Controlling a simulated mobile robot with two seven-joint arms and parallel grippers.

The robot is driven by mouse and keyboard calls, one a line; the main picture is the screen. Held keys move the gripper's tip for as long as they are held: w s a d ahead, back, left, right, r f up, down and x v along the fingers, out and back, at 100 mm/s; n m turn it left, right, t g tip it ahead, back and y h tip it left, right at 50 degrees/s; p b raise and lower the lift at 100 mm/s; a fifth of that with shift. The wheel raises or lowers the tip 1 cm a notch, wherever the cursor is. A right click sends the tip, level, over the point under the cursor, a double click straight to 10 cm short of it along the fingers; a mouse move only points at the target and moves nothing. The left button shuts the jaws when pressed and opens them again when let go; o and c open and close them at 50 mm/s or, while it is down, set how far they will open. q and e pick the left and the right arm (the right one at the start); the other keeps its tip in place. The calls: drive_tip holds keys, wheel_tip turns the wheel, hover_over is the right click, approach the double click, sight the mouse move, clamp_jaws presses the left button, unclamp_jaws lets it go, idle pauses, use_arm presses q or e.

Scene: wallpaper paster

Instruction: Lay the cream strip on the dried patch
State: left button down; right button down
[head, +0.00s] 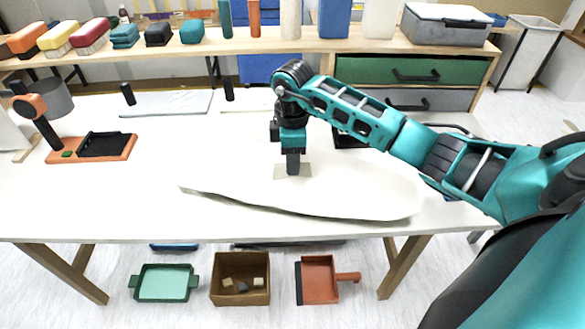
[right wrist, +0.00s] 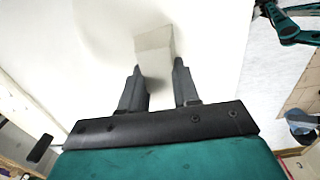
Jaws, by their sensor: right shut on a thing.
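My right gripper (head: 292,172) points straight down over a long white panel with a wavy edge (head: 370,199) on the table. In the right wrist view its two fingers (right wrist: 160,88) are shut on the cream strip (right wrist: 154,42), a small pale piece that reaches out past the fingertips. In the head view a beige piece (head: 281,172) shows around the fingertips, low at the panel; I cannot tell whether it touches. The dried patch cannot be told apart from the strip or the white surface. My left gripper is not in view.
An orange stand with a black tray (head: 105,145) is at the table's left. A pale sheet with a black handle (head: 165,103) lies behind. A shelf (head: 170,50) with coloured blocks and bottles runs along the back. Green tray, brown box and red dustpan are under the table.

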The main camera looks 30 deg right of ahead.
drive_tip(key=shift+f, duration=1.55)
drive_tip(key=shift+f, duration=0.1)
drive_tip(key=c, duration=0.8)
unclamp_jaws()
wheel_tip(320, 180, up, 12)
drive_tip(key=shift+r+p, duration=0.1)
drive_tip(key=shift+p, duration=0.25)
